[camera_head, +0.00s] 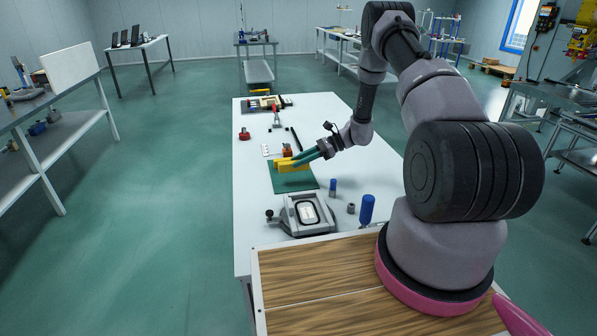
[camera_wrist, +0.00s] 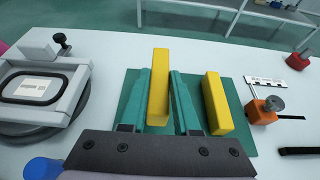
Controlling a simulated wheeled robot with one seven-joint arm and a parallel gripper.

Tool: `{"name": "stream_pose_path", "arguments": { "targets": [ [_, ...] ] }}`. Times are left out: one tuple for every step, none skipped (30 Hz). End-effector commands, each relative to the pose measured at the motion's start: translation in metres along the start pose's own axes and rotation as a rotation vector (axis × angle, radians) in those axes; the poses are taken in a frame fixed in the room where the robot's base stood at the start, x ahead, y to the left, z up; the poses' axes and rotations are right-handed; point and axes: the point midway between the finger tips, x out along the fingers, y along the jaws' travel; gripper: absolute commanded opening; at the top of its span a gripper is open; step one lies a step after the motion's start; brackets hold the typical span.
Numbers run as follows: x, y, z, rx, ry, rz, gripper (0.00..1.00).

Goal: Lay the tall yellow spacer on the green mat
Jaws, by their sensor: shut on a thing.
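My gripper (camera_wrist: 158,100) has green fingers shut on the sides of a yellow spacer (camera_wrist: 159,75), a long bar that looks like the tall one. It is over the green mat (camera_wrist: 132,98); I cannot tell whether it touches the mat. A second yellow spacer (camera_wrist: 215,100) lies on the mat's right part in the wrist view, apart from the held one. In the head view my gripper (camera_head: 300,158) is over the far part of the mat (camera_head: 298,183), with yellow (camera_head: 290,168) at its fingertips. There the two spacers are hard to tell apart.
A grey fixture with a framed plate (camera_head: 307,212) stands close to the mat's near edge. A blue-handled tool (camera_head: 367,210) and small cylinders (camera_head: 333,187) stand beside it. An orange block with a knob (camera_wrist: 262,110) and a white strip (camera_wrist: 265,81) lie beyond the mat.

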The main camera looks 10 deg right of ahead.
Motion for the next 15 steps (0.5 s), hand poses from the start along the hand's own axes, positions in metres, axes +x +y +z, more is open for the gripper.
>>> {"name": "stream_pose_path", "arguments": {
  "targets": [
    [0.001, 0.000, -0.003, -0.001, 0.000, 0.000, 0.00],
    [0.002, -0.001, -0.004, -0.001, 0.000, 0.000, 0.00],
    [0.003, 0.000, -0.007, 0.000, 0.000, 0.000, 0.00],
    [0.004, 0.000, -0.010, 0.000, 0.000, 0.000, 0.00],
    [0.006, 0.000, -0.013, 0.001, 0.000, 0.000, 0.00],
    [0.008, 0.001, -0.018, 0.002, 0.000, 0.001, 0.00],
    [0.009, 0.000, -0.022, 0.002, 0.000, 0.001, 0.00],
    [0.011, 0.000, -0.027, 0.002, 0.000, 0.001, 0.00],
    [0.014, 0.000, -0.032, 0.002, 0.000, 0.001, 0.00],
    [0.015, 0.000, -0.035, 0.001, 0.000, 0.001, 0.00],
    [0.016, 0.000, -0.037, 0.000, 0.000, 0.001, 0.00],
    [0.016, 0.000, -0.039, -0.001, 0.000, 0.001, 0.00],
    [0.016, 0.000, -0.039, -0.001, 0.000, 0.000, 0.00],
    [0.016, 0.000, -0.039, -0.002, 0.000, 0.000, 0.00],
    [0.016, 0.000, -0.038, -0.002, 0.000, 0.000, 0.00]
  ]
}}
